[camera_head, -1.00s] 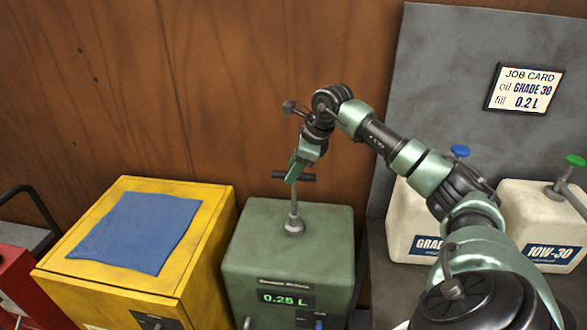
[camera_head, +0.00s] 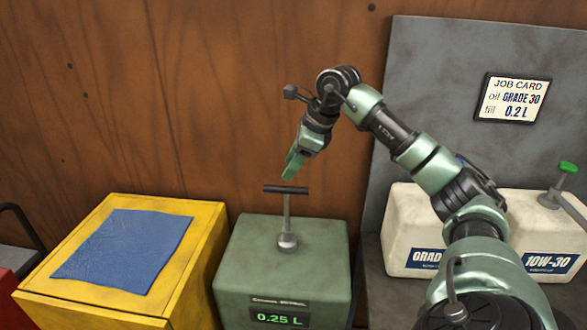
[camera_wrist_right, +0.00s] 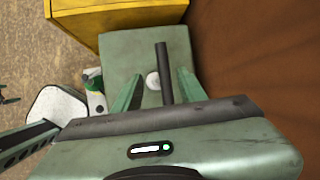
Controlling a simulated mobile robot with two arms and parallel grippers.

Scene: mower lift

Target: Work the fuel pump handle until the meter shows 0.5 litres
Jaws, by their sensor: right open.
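The fuel pump (camera_head: 285,265) is a green box with a black T-shaped handle (camera_head: 286,190) on a metal rod standing up from its top. Its meter (camera_head: 279,319) reads 0.25 L in green digits. In the right wrist view, the dark handle bar (camera_wrist_right: 164,75) lies between the two spread green fingers (camera_wrist_right: 158,88), with the green pump top (camera_wrist_right: 125,60) beyond. My left gripper is not in view.
A yellow box (camera_head: 205,245) with a blue cloth (camera_head: 125,244) on top stands left of the pump. White oil jugs (camera_head: 405,225) stand to the right, partly behind my right arm. A job card (camera_head: 512,98) hangs on the grey panel. A wooden wall (camera_head: 220,90) is behind.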

